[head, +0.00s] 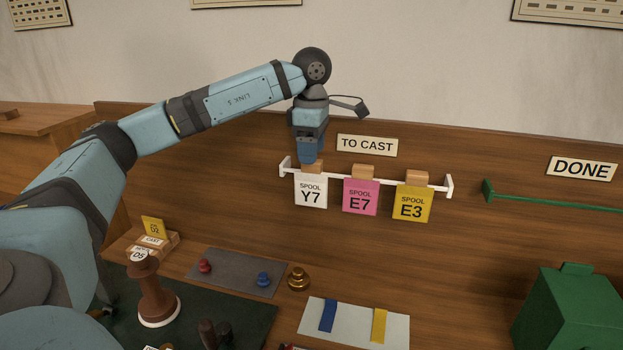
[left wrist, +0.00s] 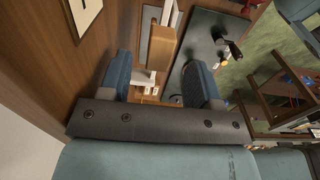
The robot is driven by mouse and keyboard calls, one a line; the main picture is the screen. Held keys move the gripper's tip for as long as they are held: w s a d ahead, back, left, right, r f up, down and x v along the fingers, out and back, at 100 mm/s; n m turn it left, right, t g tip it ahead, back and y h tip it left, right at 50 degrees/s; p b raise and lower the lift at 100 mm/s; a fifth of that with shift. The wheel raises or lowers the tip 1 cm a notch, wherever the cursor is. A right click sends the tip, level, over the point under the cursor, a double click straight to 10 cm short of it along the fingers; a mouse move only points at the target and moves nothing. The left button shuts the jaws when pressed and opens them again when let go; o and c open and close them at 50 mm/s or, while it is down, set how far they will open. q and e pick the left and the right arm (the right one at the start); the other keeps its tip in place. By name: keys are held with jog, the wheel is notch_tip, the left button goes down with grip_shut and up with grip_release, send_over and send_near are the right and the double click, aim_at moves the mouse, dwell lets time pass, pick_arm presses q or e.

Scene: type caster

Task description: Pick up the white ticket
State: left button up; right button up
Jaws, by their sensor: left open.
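The white ticket (head: 311,191), marked SPOOL Y7, hangs upright at the left end of the white TO CAST rail (head: 328,172) by a wooden block at its top. My left gripper (head: 312,157) points down just above that block. In the left wrist view my left gripper (left wrist: 160,88) is open, with a wooden block (left wrist: 161,48) between the lines of its two blue fingers. I cannot tell whether the fingers touch it. My right gripper is not in view.
A pink ticket (head: 361,197) and a yellow ticket (head: 411,204) hang to the right on the same rail. A TO CAST sign (head: 367,145) is above. A green rail (head: 555,199) under DONE is empty where it shows. A green box (head: 568,310) stands at lower right.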

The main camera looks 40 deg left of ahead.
aim_at(312, 171)
pick_arm(q)
notch_tip(312, 171, down, 5)
jog(key=shift+f, duration=0.2)
jog(key=shift+c, duration=0.4)
jog(key=c, duration=0.9)
